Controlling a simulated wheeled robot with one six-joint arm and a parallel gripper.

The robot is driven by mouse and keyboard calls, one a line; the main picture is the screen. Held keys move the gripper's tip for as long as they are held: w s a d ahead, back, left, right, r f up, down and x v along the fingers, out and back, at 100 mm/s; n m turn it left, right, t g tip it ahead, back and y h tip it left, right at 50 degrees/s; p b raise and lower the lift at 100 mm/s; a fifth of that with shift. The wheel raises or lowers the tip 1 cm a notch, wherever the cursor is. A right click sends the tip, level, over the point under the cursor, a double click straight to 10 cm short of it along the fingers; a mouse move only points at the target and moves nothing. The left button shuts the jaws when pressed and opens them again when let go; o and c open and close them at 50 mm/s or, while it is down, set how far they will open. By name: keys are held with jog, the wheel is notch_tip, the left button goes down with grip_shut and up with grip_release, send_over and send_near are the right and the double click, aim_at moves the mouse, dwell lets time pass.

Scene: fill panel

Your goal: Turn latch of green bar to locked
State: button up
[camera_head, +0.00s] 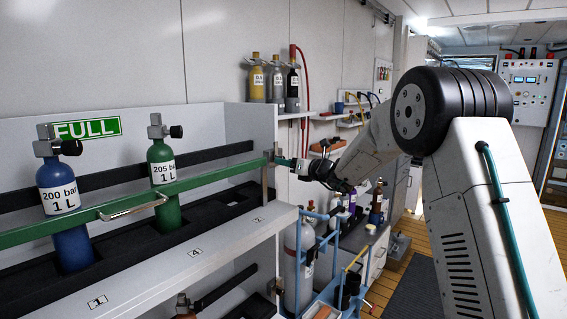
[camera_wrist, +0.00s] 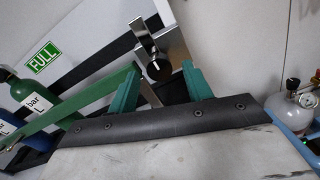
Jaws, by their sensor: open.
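The green bar (camera_head: 130,202) runs across the front of the rack, over a blue cylinder (camera_head: 66,215) and a green cylinder (camera_head: 166,190). It also shows in the wrist view (camera_wrist: 75,112). At its right end is a metal bracket (camera_head: 267,172) with the latch. In the wrist view the latch (camera_wrist: 158,69) shows as a dark round knob on a metal post. My gripper (camera_head: 284,162) is at this end of the bar. In the wrist view its teal fingers (camera_wrist: 161,74) are apart, one on each side of the latch. I cannot tell whether they touch it.
A green FULL sign (camera_head: 87,128) is on the rack's back panel. Yellow, grey and black cylinders (camera_head: 275,82) stand on a wall shelf above. A blue cart (camera_head: 325,262) with a white cylinder stands right of the rack, below my arm.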

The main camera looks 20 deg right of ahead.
jog(key=shift+x, duration=1.1)
jog(key=c, duration=1)
jog(key=shift+o, duration=0.2)
jog(key=shift+n, duration=0.5)
jog(key=n, duration=1.7)
jog(key=shift+f+y, duration=0.15)
jog(key=shift+y, duration=0.25)
jog(key=shift+n, duration=0.4)
